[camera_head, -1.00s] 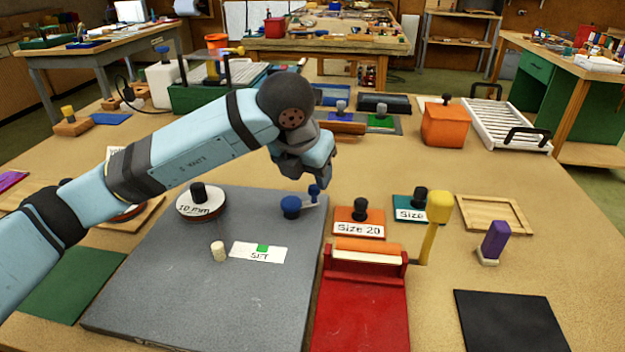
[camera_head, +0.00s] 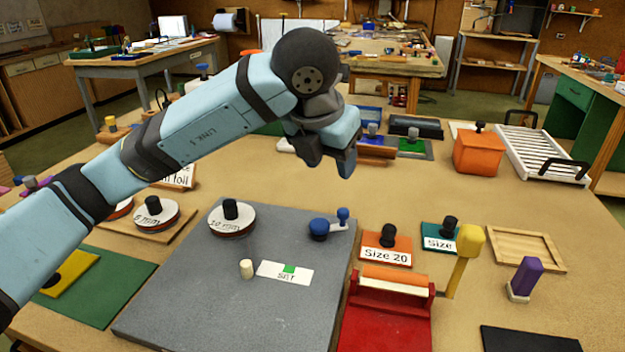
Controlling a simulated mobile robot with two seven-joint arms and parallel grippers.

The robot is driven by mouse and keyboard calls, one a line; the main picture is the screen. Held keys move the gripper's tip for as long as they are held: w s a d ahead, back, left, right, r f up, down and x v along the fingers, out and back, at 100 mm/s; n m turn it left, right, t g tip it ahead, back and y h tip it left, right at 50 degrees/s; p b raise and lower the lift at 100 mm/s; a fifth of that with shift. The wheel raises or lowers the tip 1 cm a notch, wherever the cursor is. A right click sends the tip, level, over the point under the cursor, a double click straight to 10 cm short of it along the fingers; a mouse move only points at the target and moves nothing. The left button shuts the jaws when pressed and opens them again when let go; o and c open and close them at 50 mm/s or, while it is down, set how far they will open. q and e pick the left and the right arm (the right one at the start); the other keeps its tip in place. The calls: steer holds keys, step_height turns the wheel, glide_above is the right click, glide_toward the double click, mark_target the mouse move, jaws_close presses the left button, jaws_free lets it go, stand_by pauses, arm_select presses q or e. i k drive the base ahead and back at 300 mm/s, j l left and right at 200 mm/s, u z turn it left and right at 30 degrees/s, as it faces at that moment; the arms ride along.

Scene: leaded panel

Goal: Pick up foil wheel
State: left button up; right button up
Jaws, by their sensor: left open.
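A white disc marked 10 mm with a black knob (camera_head: 232,218) lies on the grey slab (camera_head: 190,290). A similar disc marked 6 mm (camera_head: 155,212) lies on a wooden board to its left, and the edge of another disc shows beside it, partly behind my arm. These look like foil wheels; I cannot tell which one the task names. My left gripper (camera_head: 330,164) is open and empty, above the table behind the slab, apart from the discs. My right gripper is not in view.
A sign ending in "foil" (camera_head: 182,176) is partly hidden by my arm. A blue-knobbed tool (camera_head: 320,228), a cream peg (camera_head: 246,268) and a white strip (camera_head: 285,272) are on the slab. A red roller block (camera_head: 388,315) and a yellow-headed handle (camera_head: 468,242) stand to the right.

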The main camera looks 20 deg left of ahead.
mark_target(230, 220)
steer(key=k, duration=1)
